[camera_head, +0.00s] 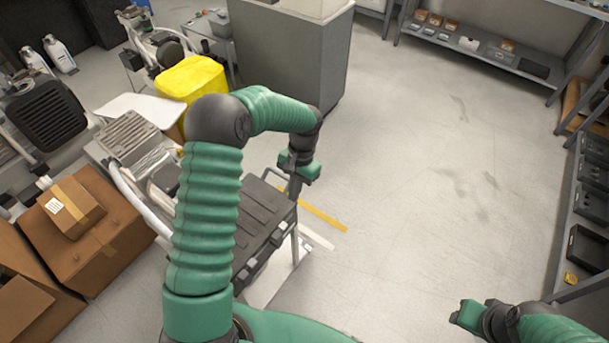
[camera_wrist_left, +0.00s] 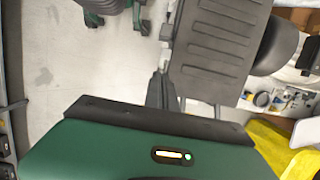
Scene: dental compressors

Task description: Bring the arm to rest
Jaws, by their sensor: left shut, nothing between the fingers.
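My left arm is green and ribbed and rises from the bottom of the head view, then bends over to the right. Its left gripper (camera_head: 294,188) points down, shut and empty, near the right edge of a black case (camera_head: 255,218). In the left wrist view the left gripper (camera_wrist_left: 160,88) shows as dark fingers beside the ribbed case lid (camera_wrist_left: 215,40). I cannot tell whether it touches the case. My right gripper (camera_head: 466,314) is low at the right of the head view, over the floor. Its fingers are too small to judge.
Cardboard boxes (camera_head: 88,228) and a metal-finned compressor (camera_head: 130,138) stand left of my left arm. A yellow container (camera_head: 190,80) and a grey cabinet (camera_head: 300,55) stand behind. Shelving (camera_head: 480,55) lines the back right and right edge. The middle floor (camera_head: 430,170) is clear.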

